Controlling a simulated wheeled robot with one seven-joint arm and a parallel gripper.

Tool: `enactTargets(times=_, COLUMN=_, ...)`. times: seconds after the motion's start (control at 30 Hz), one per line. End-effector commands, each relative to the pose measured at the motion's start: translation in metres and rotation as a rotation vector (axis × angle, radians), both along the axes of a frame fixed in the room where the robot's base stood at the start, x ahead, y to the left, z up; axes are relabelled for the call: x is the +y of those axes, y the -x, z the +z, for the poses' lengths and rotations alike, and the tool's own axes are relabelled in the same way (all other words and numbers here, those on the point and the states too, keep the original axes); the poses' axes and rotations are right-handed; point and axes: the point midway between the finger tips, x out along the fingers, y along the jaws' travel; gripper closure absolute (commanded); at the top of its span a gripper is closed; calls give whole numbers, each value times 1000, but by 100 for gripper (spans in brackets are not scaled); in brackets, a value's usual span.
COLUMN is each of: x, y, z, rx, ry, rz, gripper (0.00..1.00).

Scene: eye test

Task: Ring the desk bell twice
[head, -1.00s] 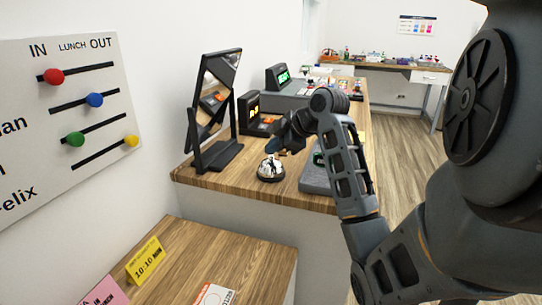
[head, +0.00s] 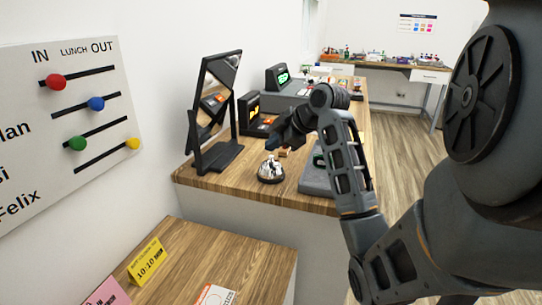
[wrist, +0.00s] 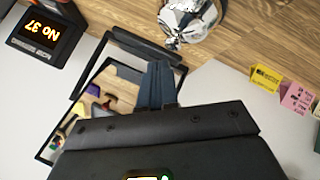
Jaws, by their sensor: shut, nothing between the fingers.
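The desk bell (head: 270,173), a shiny silver dome on a dark base, stands upright near the front edge of the wooden counter (head: 224,187). My gripper (head: 271,144) is shut and empty, just above the bell in the head view, with a small gap seeming to show between them. In the wrist view the closed fingers (wrist: 158,68) point up toward the bell (wrist: 190,18), which is cut by the top edge.
A tilting mirror (head: 214,105) stands left of the bell. A grey device (head: 314,180) is close on its right, partly behind my arm. A display reading "No 37" (wrist: 45,33) and a register (head: 283,78) stand farther back. A lower desk (head: 215,250) is in front.

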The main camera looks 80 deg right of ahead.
Motion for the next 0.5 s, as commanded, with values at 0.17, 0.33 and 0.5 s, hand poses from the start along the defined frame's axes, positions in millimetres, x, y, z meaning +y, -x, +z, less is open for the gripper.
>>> enactTargets(times=0.17, x=0, y=0, z=5, rx=0, ry=1, rz=1, gripper=100)
enactTargets(times=0.33, x=0, y=0, z=20, rx=0, ry=1, rz=0, gripper=100)
enactTargets(times=0.5, x=0, y=0, z=36, rx=1, ry=1, rz=1, gripper=100)
